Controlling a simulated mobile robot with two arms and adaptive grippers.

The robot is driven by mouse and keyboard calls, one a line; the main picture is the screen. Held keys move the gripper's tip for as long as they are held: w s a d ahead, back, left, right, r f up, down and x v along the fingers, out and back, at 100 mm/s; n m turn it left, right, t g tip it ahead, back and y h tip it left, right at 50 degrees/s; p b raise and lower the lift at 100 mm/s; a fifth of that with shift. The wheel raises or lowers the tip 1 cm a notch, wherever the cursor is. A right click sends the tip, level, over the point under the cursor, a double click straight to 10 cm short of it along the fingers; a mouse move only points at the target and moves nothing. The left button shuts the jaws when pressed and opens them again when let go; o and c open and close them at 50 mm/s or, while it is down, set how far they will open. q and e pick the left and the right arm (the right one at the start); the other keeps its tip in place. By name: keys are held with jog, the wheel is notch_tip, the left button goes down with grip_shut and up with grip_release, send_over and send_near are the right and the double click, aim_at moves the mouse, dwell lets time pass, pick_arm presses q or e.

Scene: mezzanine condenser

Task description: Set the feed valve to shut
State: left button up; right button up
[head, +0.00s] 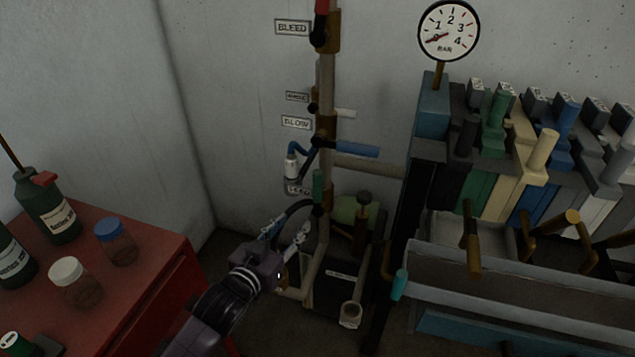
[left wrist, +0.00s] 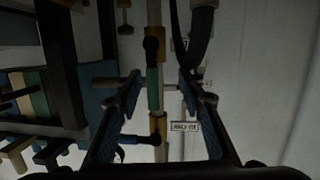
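A green valve handle (head: 318,185) stands upright along the vertical pipe, low on the manifold. A label beside it (head: 296,187) is partly hidden and hard to read; it seems to be the feed label. In the left wrist view the green handle (left wrist: 153,88) appears between the two fingers, apart from both. My left gripper (head: 287,231) is open and empty, just below and left of the handle in the head view; its fingers also show in the wrist view (left wrist: 159,82). My right gripper is not in view.
Above are a blue lever (head: 357,150) pointing right and a red handle (head: 321,8). A pressure gauge (head: 449,30) tops a rack of coloured plates at right. A red cabinet (head: 160,262) with bottles and jars stands at left.

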aim_at(315, 185)
pick_arm(q)
jog(key=shift+w+d+r+m+t+h, duration=0.25)
jog(key=shift+w+d+r+h, duration=0.2)
jog(key=shift+w+d+r, duration=0.9)
jog(key=shift+w+d+r+m+t+h, duration=0.2)
jog(key=shift+w+d+r+h, duration=0.35)
jog(key=shift+w, duration=1.45)
jog(key=shift+w+d+r+m+t+h, duration=0.25)
jog(key=shift+w+d+r, duration=0.45)
jog(key=shift+w+d, duration=0.75)
jog(key=shift+w+a, duration=0.25)
jog(key=shift+c, duration=0.6)
grip_shut()
